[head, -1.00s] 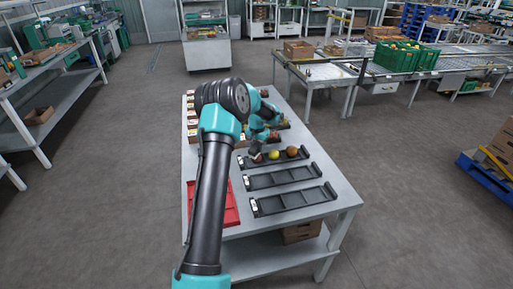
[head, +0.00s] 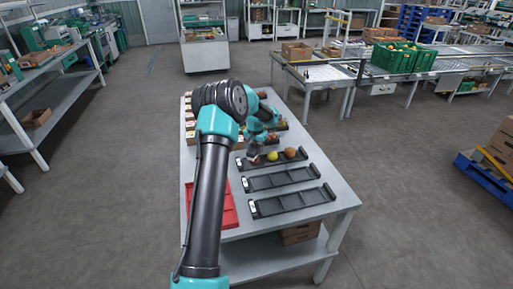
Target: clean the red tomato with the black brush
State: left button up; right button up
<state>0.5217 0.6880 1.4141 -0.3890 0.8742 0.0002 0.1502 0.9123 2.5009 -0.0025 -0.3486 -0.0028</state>
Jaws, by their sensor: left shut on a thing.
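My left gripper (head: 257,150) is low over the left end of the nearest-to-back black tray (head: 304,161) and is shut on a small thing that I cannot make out. A dark reddish round thing, perhaps the red tomato (head: 254,159), shows just under the fingers; whether it is held or only touched is too small to tell. A yellow tomato (head: 272,156) and an orange-brown one (head: 290,153) lie to its right in the same tray. I cannot pick out the black brush. My right gripper is not in view.
Two empty black trays (head: 283,177) (head: 293,202) lie nearer on the grey table (head: 335,190). A red tray (head: 226,210) is partly behind my left arm. Small boxes (head: 190,125) line the table's left edge.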

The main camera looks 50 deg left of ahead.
aim_at(252, 150)
pick_arm(q)
jog(key=shift+s+d+f, duration=0.1)
jog(key=shift+s+d, duration=0.2)
jog(key=shift+s, duration=0.55)
jog(key=shift+s+d+f, duration=0.1)
jog(key=shift+s+d, duration=0.15)
jog(key=shift+s, duration=0.6)
jog(key=shift+c, duration=0.4)
jog(key=shift+w, duration=0.2)
jog(key=shift+w+a+r, duration=0.1)
jog(key=shift+w+a, duration=0.1)
jog(key=shift+w, duration=0.45)
jog(key=shift+w+a+f, duration=0.1)
jog(key=shift+w+a, duration=0.15)
jog(key=shift+w, duration=0.4)
jog(key=shift+w+a+r, duration=0.1)
jog(key=shift+w+a, duration=0.1)
jog(key=shift+w, duration=0.45)
jog(key=shift+s, duration=0.15)
jog(key=shift+s+d+r, duration=0.1)
jog(key=shift+s+d, duration=0.2)
jog(key=shift+s, duration=0.65)
jog(key=shift+s+d, duration=0.3)
jog(key=shift+s, duration=0.65)
jog(key=shift+w+a, duration=0.2)
jog(key=shift+w, duration=0.5)
jog(key=shift+w+a, duration=0.25)
jog(key=shift+w, duration=0.45)
jog(key=shift+w+a, duration=0.2)
jog(key=shift+w, duration=0.5)
